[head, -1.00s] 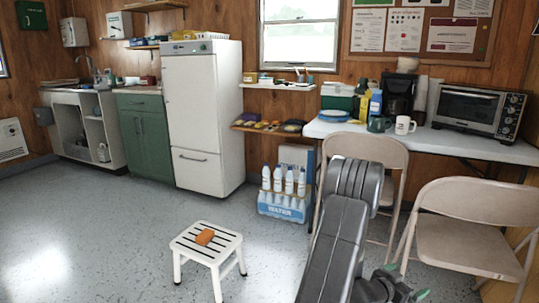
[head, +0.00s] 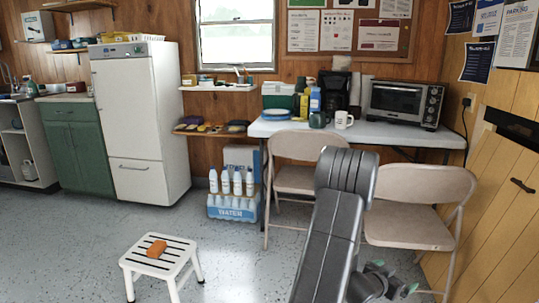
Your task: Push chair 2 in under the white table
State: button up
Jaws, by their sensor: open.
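Two beige folding chairs stand at the white table (head: 395,133); no number shows on either, so I cannot tell which is chair 2. The left chair (head: 297,147) is at the table's front left, its backrest before the table edge. The right chair (head: 408,228) stands at the table's front right, its backrest (head: 425,183) angled and its seat outside the table edge. My gripper (head: 394,277) is low at the bottom, open, with green-tipped fingers, left of and nearer than the right chair's legs. My arm hides part of both chairs.
A white step stool (head: 134,263) with an orange block (head: 157,249) on it stands at front left. A blue water-bottle pack (head: 232,207) sits on the floor left of the left chair. A yellow wooden door (head: 495,200) closes off the right. Floor between stool and arm is clear.

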jog(key=s+a+r+n+y+p, duration=0.1)
jog(key=s+a+r+n+y, duration=0.1)
jog(key=a, duration=0.5)
jog(key=s+a+r+n+g+y+p, duration=0.1)
jog(key=s+a+r+n+y, duration=0.1)
jog(key=a, duration=0.6)
jog(key=s+a+r+n+g+y+p, duration=0.1)
jog(key=s+a+r+n+y, duration=0.1)
jog(key=a+y, duration=0.4)
jog(key=s+a+r, duration=0.1)
jog(key=s+a, duration=0.1)
jog(key=shift+s+a+r+n+y+p, duration=0.25)
jog(key=shift+s+r+n+y+p, duration=0.05)
jog(key=shift+s+p, duration=0.1)
jog(key=shift+s+a, duration=0.1)
